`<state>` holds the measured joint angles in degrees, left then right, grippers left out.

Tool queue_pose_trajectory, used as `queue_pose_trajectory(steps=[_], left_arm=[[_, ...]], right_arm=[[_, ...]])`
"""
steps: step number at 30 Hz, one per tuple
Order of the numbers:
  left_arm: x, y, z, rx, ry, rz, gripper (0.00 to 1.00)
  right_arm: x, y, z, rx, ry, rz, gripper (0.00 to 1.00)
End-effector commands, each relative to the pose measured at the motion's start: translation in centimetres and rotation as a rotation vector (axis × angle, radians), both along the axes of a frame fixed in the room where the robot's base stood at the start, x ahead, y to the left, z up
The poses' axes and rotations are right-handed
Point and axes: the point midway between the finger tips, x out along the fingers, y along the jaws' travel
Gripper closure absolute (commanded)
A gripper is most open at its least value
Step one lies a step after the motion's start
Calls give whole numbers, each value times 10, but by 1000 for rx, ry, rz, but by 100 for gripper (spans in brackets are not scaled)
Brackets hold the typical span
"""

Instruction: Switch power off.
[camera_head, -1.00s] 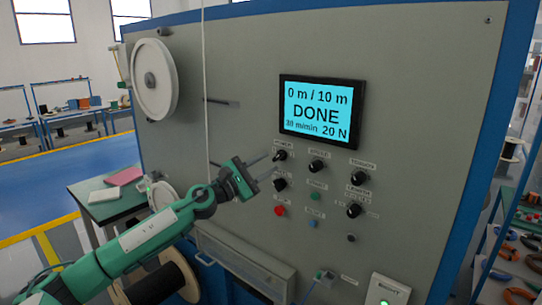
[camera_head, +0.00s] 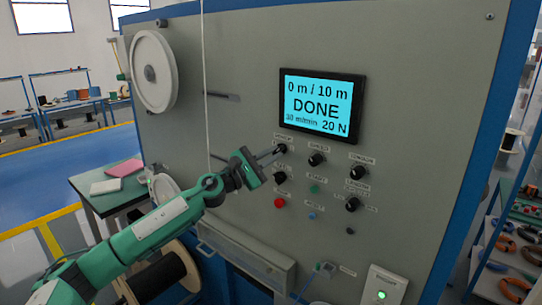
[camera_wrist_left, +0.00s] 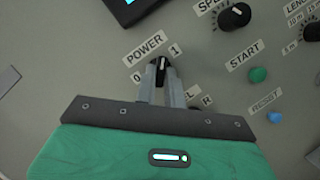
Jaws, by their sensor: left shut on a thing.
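The power knob (camera_wrist_left: 163,66) is a black rotary knob with a white mark, below the label POWER with positions 0 and 1. Its mark points roughly straight up, between 0 and 1, in the left wrist view. My left gripper (camera_wrist_left: 163,78) is shut on the knob, one finger on each side. In the head view my left gripper (camera_head: 273,156) reaches the panel (camera_head: 420,90) from the left, and its fingers partly hide the power knob (camera_head: 281,149). My right gripper is not in view.
The screen (camera_head: 321,106) reads 0 m / 10 m, DONE. Close by on the panel are the speed knob (camera_head: 317,159), another knob (camera_head: 280,177), a green start button (camera_head: 315,189), a red button (camera_head: 280,203) and a blue reset button (camera_head: 312,216). A white cable (camera_head: 204,80) hangs left of the gripper.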

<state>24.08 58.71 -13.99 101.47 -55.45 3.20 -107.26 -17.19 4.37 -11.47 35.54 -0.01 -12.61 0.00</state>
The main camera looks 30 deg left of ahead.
Motion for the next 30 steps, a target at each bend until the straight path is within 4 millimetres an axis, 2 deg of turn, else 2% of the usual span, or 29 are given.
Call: queue_pose_trajectory(steps=[11,20,30], left_arm=[[0,-2,-2,-125,10,-1,100],[-1,-4,-2,-384,31,-3,100],[-1,-7,-1,-709,55,-1,100]], right_arm=[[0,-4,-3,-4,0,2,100],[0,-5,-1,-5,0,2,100],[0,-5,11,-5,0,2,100]])
